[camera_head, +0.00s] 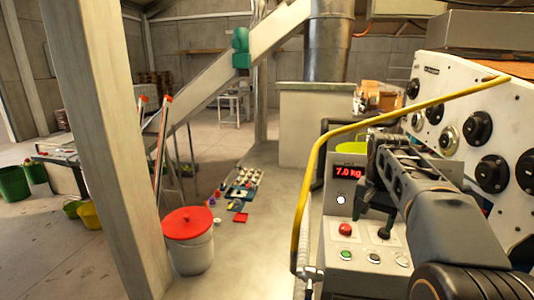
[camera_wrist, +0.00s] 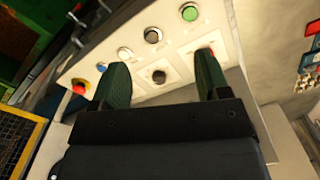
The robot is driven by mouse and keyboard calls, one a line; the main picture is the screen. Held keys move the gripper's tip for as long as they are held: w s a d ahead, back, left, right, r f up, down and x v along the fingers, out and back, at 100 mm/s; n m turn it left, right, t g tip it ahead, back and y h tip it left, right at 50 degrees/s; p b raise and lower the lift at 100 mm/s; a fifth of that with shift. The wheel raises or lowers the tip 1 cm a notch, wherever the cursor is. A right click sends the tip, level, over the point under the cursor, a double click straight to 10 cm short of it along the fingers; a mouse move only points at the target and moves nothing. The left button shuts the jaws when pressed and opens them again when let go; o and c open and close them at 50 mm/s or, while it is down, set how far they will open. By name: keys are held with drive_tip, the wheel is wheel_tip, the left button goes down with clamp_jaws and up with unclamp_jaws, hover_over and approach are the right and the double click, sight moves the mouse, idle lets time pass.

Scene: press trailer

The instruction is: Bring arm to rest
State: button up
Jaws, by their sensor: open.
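My gripper (camera_head: 370,200) is at the end of my arm, which reaches in from the lower right in the head view. In the wrist view, the two dark green fingers of my gripper (camera_wrist: 162,74) stand wide apart with nothing between them. Behind them is a pale control panel (camera_wrist: 140,60). A dark knob (camera_wrist: 158,76) shows between the fingers, and the right finger partly hides a red part. In the head view, the control box (camera_head: 335,215) stands beside my gripper. I cannot tell whether the gripper touches it.
A yellow rail (camera_head: 310,180) bends around the control box's left. A white dial panel (camera_head: 430,125) stands on the right. The box carries a red button (camera_head: 345,230) and a lit "7.0 kg" display (camera_head: 348,171). A red-lidded bucket (camera_head: 190,250) and a post (camera_head: 100,130) stand left.

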wheel_tip(320, 180, down, 7)
drive_tip(key=s+a+n+t, duration=0.1)
drive_tip(key=s+a+n, duration=0.1)
drive_tip(key=s+n, duration=0.1)
drive_tip(key=s+a+f+n+t, duration=0.1)
drive_tip(key=s+a+f+n, duration=0.1)
drive_tip(key=s, duration=0.4)
drive_tip(key=s+a+f+n+t, duration=0.2)
drive_tip(key=s+a+f, duration=0.2)
drive_tip(key=s, duration=0.3)
drive_tip(key=shift+s+a, duration=0.3)
drive_tip(key=shift+a, duration=0.4)
